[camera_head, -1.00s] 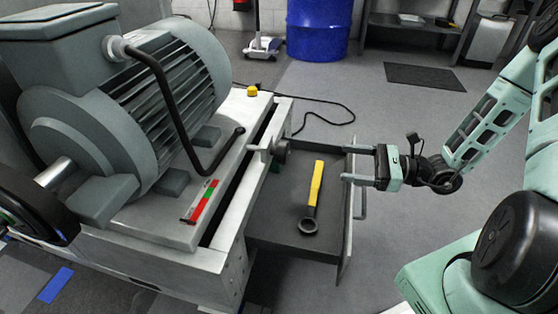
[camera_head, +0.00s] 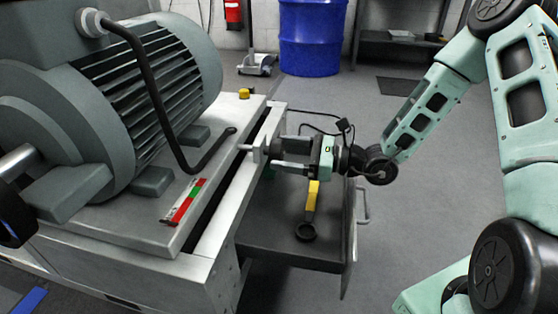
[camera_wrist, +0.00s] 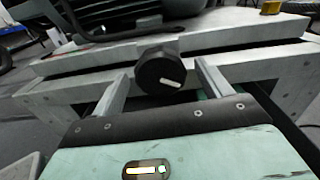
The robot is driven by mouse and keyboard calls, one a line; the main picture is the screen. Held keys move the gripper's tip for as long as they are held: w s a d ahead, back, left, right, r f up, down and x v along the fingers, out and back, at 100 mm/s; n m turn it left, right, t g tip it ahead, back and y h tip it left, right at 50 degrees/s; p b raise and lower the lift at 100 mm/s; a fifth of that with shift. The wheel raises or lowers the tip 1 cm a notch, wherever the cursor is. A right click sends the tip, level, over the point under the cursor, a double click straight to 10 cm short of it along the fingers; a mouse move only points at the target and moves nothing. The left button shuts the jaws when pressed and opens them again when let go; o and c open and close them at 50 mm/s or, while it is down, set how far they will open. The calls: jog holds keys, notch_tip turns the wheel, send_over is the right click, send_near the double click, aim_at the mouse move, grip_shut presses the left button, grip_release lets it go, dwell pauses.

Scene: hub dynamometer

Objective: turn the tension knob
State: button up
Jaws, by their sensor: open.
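The tension knob (camera_wrist: 159,70) is a round black knob with a white mark on its face, on the front rail of the bench. In the wrist view it sits between the two fingertips of my gripper (camera_wrist: 164,76), with a visible gap on each side. In the head view my gripper (camera_head: 274,156) points left at the rail, its fingers open around the knob (camera_head: 276,148), which they partly hide. I cannot tell how deep the knob sits between the fingers.
A large grey motor (camera_head: 140,90) stands on the bench plate, with a red-green strip (camera_head: 184,201) near its edge. Below my gripper is an open drawer (camera_head: 270,235) holding a yellow-handled tool (camera_head: 311,197). A blue barrel (camera_head: 312,38) stands behind. A cable lies beyond the drawer.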

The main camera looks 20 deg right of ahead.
jog(key=shift+b+x, duration=0.3)
jog(key=shift+x, duration=0.8)
jog(key=c, duration=1)
jog(key=shift+r+m+p, duration=0.2)
jog(key=shift+m+p, duration=0.1)
jog(key=shift+p, duration=0.6)
